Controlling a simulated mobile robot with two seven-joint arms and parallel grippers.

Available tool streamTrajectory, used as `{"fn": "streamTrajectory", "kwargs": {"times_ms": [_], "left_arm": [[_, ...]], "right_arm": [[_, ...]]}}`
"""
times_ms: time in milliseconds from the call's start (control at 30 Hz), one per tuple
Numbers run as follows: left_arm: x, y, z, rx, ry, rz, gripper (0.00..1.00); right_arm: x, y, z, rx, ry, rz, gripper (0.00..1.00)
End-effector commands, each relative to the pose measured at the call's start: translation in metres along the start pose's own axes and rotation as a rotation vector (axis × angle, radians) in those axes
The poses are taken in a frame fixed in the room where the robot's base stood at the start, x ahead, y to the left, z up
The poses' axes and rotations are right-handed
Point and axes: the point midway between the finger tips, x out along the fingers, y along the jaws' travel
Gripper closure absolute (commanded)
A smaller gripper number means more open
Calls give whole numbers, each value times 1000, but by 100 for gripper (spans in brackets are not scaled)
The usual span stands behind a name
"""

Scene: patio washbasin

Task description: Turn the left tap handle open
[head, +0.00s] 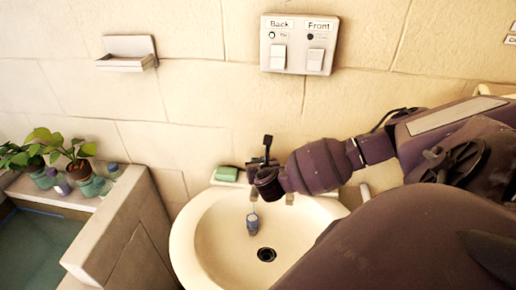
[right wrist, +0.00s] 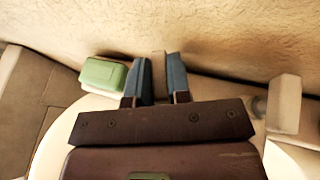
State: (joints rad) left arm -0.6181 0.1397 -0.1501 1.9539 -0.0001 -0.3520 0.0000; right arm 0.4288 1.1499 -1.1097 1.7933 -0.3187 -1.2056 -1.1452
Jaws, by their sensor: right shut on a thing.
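The white washbasin (head: 215,235) stands against the tiled wall, with a dark drain (head: 266,254) in its bowl. My right gripper (head: 257,163) reaches over the basin's back rim from the right. In the right wrist view, the two blue-grey fingers of my right gripper (right wrist: 158,78) are shut on a narrow tan piece, which looks like the left tap handle (right wrist: 158,66). My wrist and gripper hide most of the handle in the head view. How far it is turned cannot be told. My left gripper is not in view.
A green soap bar (head: 226,174) lies left of the gripper on the back rim, also seen in the right wrist view (right wrist: 103,72). A small blue-grey piece (head: 252,221) shows in the bowl. A switch panel (head: 299,45) and soap shelf (head: 127,53) are above. Potted plants (head: 75,155) stand left.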

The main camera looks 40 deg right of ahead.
Motion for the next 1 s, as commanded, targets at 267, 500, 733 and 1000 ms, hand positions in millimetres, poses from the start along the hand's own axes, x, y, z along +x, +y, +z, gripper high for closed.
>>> {"fn": "streamTrajectory", "kwargs": {"times_ms": [267, 500, 733, 1000], "left_arm": [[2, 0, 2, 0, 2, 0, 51], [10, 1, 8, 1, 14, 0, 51], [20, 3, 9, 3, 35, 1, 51], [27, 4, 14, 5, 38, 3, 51]], "right_arm": [[0, -5, -2, -104, 2, 241, 100], [2, -6, -3, -182, 0, 431, 100], [3, -6, -4, -237, 2, 563, 100], [2, -6, -2, -270, 3, 645, 100]]}}
